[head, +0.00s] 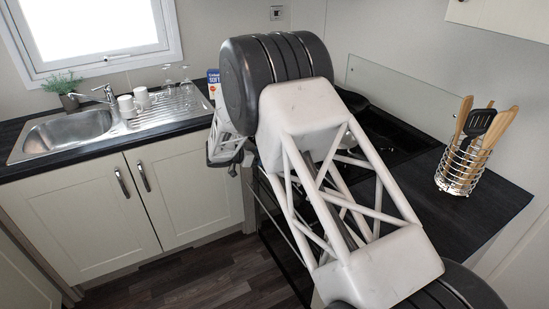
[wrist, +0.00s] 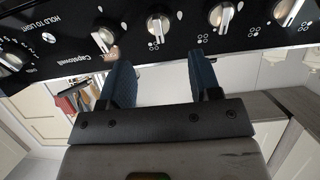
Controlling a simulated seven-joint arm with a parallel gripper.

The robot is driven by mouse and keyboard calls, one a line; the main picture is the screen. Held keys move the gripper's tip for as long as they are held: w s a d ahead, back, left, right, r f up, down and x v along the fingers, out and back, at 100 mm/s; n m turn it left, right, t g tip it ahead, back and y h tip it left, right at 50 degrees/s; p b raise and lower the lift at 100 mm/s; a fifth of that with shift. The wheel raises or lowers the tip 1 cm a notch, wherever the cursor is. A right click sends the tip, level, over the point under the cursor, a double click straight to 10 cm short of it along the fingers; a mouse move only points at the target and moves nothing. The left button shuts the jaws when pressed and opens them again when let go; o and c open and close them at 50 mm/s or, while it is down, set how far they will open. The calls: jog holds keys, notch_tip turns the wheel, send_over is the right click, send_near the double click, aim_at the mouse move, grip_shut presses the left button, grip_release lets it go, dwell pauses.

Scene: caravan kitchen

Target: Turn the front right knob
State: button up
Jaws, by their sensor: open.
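A row of several silver knobs runs along a black control panel (wrist: 60,25) at the top of the wrist view. They include a left knob (wrist: 105,36), a middle knob (wrist: 160,26), a knob right of it (wrist: 222,15) and a far-right knob (wrist: 288,11). Small burner marks sit beside them, too small to tell which is the front right one. My gripper (wrist: 162,65) is open and empty, its two dark fingers apart, just short of the panel below the middle knobs. In the head view my arm hides the knobs and the gripper's fingertips.
A dial with numbers (wrist: 10,60) is at the panel's left end. In the head view the dark hob (head: 395,135) is partly behind my arm. A wire utensil holder (head: 461,168) stands right on the worktop. The sink (head: 65,132) and stemmed glasses are left.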

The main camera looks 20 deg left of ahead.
jog(key=shift+x, duration=3.4)
jog(key=c, duration=0.8)
jog(key=shift+c, duration=0.3)
